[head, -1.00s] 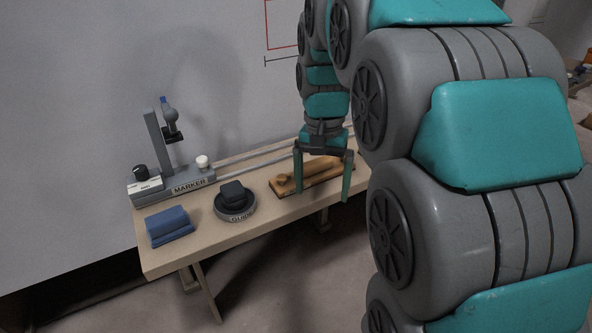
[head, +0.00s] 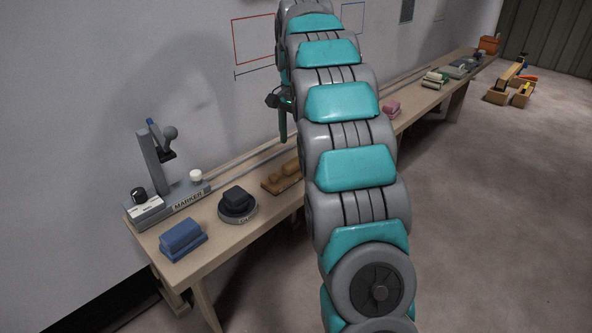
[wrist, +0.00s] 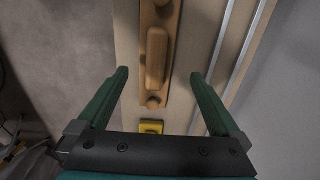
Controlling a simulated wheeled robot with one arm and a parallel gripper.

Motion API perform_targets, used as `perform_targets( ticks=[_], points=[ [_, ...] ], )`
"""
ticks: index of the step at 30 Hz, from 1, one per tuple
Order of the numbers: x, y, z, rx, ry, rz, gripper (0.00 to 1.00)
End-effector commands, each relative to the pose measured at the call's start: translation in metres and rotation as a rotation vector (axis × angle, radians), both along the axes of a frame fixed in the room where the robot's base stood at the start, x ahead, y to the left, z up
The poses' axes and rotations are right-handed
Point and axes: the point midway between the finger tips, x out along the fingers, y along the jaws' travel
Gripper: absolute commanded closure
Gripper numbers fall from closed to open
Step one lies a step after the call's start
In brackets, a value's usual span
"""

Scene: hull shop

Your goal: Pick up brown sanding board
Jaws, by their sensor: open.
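The brown sanding board (head: 280,179) lies on the long bench, partly hidden by my arm in the head view. In the wrist view the board (wrist: 170,62) runs lengthwise up the picture, with a long wooden grip and a round knob on top. My gripper (wrist: 160,75) is open and empty, its two green fingers on either side of the board's near part in that picture. In the head view my gripper (head: 284,118) is raised above the bench, mostly hidden behind my arm, with one finger showing.
A small yellow item (wrist: 151,126) lies near the board. A pink block (head: 391,108) sits farther right. The wall runs behind.

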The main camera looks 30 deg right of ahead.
Motion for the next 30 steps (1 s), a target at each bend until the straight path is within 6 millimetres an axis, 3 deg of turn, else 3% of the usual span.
perform_targets(
  ticks=[14, 22, 30],
  points=[
    [-0.004, 0.0, -0.03, 0.0, 0.001, 0.002, 0.0],
    [-0.008, -0.001, -0.064, 0.001, 0.003, 0.002, 0.0],
    [-0.006, -0.001, -0.069, -0.001, -0.003, 0.003, 0.0]
  ],
)
